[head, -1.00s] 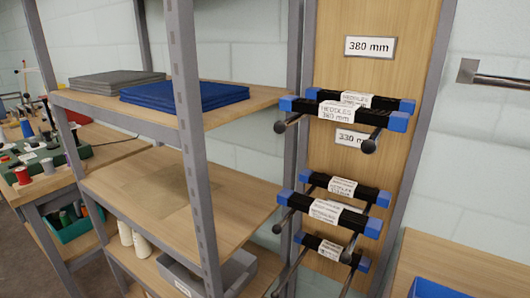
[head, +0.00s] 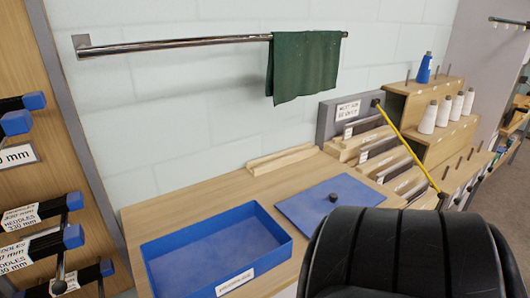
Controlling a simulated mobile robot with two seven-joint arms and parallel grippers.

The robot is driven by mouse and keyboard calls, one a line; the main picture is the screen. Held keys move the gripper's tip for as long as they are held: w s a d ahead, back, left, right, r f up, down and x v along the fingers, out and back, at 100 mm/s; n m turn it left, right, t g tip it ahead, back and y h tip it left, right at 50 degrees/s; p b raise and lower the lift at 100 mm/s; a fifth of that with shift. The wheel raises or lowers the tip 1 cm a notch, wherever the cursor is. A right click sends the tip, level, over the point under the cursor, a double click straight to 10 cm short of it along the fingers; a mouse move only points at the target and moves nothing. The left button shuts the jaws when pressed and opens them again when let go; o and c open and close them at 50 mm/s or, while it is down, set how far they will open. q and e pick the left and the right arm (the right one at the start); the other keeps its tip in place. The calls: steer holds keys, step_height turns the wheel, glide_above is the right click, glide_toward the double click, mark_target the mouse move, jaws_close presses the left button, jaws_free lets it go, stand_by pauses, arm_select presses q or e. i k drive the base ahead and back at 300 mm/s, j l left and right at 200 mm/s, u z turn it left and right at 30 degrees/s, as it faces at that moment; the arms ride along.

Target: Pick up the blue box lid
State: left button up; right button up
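The blue box lid (head: 310,207) lies flat on the wooden bench, with a dark round knob (head: 333,197) on top. It is to the right of the open blue box (head: 205,250), which looks empty and has a white label on its front. A large black rounded shape in the lower right, apparently part of my arm, covers the area in front of the lid and may hide its near right corner. Neither of my grippers shows in the head view.
The wooden bench top (head: 180,205) is bare behind the box. A wooden strip (head: 280,160) lies near the wall. A green cloth (head: 303,65) hangs from a metal rail (head: 180,43). A labelled rack and white cones (head: 443,110) stand at the right. Heddle bundles hang at the left.

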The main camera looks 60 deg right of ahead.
mark_target(306, 210)
steer(key=z, duration=0.5)
steer(key=l+z, duration=0.15)
steer(key=z, duration=0.3)
steer(key=l+z, duration=0.1)
steer(key=z, duration=0.4)
